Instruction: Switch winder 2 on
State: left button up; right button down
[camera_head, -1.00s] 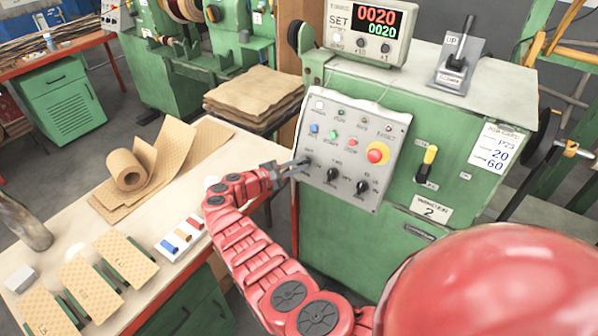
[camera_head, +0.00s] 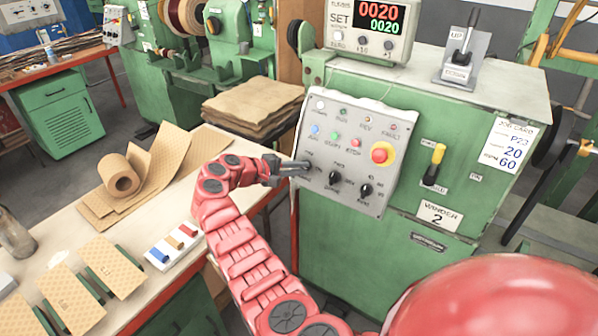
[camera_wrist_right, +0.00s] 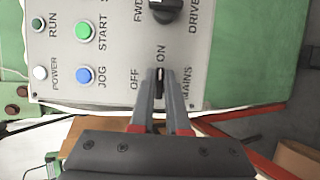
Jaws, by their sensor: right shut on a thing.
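Winder 2 (camera_head: 440,214) is the green machine with a grey control panel (camera_head: 385,125). My right gripper (camera_head: 303,168) is at the panel's left edge, shut on the black mains knob. In the right wrist view the fingers (camera_wrist_right: 160,100) close on both sides of the mains knob (camera_wrist_right: 160,76), beside the OFF and ON labels. The fingers partly hide the knob, and I cannot tell for sure which label it points at. The POWER lamp (camera_wrist_right: 40,73) looks white. My left gripper is out of view.
A red emergency button (camera_head: 380,153) and two more black knobs, including the DRIVE knob (camera_wrist_right: 166,8), are close by on the panel. A counter display (camera_head: 366,22) sits on top. A workbench with rolled card (camera_head: 122,175) stands to the left.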

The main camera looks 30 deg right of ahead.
jog(key=shift+f, duration=0.1)
dwell(0.3)
jog(key=c, duration=0.9)
grip_release()
jog(key=b+v, duration=0.2)
jog(key=v, duration=1.5)
jog(key=shift+a+r+b, duration=0.15)
jog(key=shift+r+b, duration=0.1)
jog(key=shift+b, duration=0.05)
